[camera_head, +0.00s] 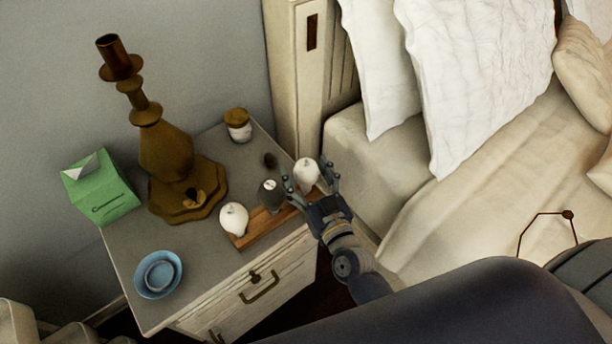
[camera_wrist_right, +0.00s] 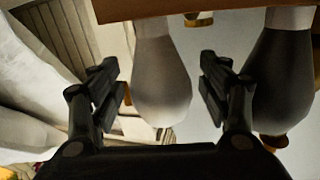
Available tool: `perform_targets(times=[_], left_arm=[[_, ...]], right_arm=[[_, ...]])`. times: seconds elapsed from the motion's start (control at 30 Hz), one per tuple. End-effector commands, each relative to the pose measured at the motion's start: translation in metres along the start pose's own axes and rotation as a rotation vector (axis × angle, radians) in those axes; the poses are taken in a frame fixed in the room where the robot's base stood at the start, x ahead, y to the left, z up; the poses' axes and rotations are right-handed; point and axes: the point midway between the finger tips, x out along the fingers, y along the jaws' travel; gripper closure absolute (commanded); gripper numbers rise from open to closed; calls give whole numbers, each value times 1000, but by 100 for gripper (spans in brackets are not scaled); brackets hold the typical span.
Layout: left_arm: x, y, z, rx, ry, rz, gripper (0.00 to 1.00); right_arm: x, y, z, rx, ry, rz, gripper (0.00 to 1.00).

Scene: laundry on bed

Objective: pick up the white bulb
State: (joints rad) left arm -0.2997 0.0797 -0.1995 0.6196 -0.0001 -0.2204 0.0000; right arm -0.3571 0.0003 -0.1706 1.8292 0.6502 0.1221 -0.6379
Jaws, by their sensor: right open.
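A white bulb-shaped item (camera_head: 307,173) stands at the right end of a wooden board (camera_head: 262,234) on the nightstand. My right gripper (camera_head: 311,183) is open around it, one finger on each side. In the right wrist view the white bulb (camera_wrist_right: 162,88) lies between the open fingers (camera_wrist_right: 158,72), with gaps visible beside it; contact cannot be told. A dark bulb (camera_head: 270,194) stands close to its left, just outside one finger; it also shows in the wrist view (camera_wrist_right: 281,85). A second white bulb (camera_head: 234,218) stands at the board's left end. My left gripper is out of view.
The nightstand (camera_head: 205,253) also holds a brown candlestick (camera_head: 165,150), a green carton (camera_head: 101,190), a blue bowl (camera_head: 158,273), a lidded jar (camera_head: 238,125) and a small dark item (camera_head: 269,160). The bed (camera_head: 450,210) with pillows stands at the right.

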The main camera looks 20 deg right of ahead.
Motion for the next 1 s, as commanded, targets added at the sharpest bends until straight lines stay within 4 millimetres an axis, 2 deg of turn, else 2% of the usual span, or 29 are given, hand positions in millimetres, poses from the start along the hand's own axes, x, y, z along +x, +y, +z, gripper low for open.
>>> perform_targets(times=[0.13,0.17,0.33,0.37,0.63,0.73,1.0], left_arm=[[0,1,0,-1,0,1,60],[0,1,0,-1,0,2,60],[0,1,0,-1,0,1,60],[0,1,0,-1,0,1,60],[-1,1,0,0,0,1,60],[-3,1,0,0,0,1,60],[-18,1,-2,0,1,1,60]], right_arm=[[0,0,0,0,0,0,30],[0,0,0,0,0,0,34],[0,0,0,0,0,0,73],[0,0,0,0,0,0,75],[0,0,-1,1,1,0,76],[0,0,-7,2,3,1,76],[0,-4,-59,5,5,3,76]])
